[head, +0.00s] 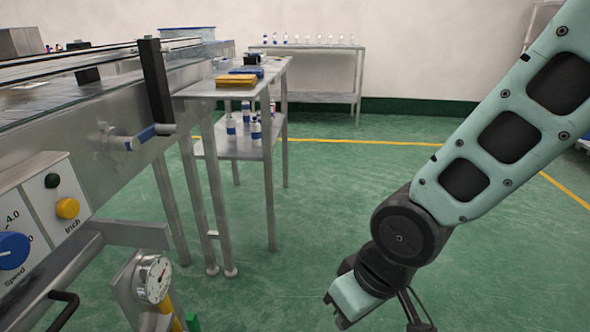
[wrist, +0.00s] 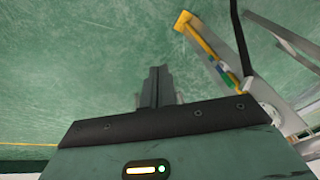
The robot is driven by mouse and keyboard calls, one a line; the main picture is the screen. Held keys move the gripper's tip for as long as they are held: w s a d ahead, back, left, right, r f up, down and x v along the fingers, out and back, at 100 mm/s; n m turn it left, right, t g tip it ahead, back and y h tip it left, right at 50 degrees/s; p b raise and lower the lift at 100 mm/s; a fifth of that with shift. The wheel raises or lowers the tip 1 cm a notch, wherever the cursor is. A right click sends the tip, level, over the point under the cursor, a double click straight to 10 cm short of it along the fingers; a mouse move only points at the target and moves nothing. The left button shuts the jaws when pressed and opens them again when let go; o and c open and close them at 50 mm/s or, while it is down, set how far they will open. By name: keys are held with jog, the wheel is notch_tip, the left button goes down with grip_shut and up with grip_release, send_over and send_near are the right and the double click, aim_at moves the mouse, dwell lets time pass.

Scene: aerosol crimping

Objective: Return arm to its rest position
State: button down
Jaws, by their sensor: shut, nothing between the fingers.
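My arm reaches down through the right side of the head view, bent at a dark joint, with its lower end near the bottom edge. The gripper fingers are cut off in the head view. In the wrist view my gripper (wrist: 157,75) points out over the green floor, its dark fingers together with nothing between them. It is apart from every object in view.
A steel conveyor machine (head: 95,105) with a control panel (head: 42,215) and a gauge (head: 154,279) stands at left. A bench (head: 310,97) is behind. Green floor (head: 330,200) is clear.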

jog(key=s+d+r+g+h, duration=0.1)
jog(key=s+d+r+h, duration=0.1)
jog(key=s+d+r, duration=0.5)
notch_tip(320, 180, up, 29)
jog(key=s+p, duration=0.1)
jog(key=p, duration=2.8)
jog(key=shift+s+a+n, duration=0.15)
jog(key=shift+a+n, duration=0.25)
jog(key=shift+f, duration=0.1)
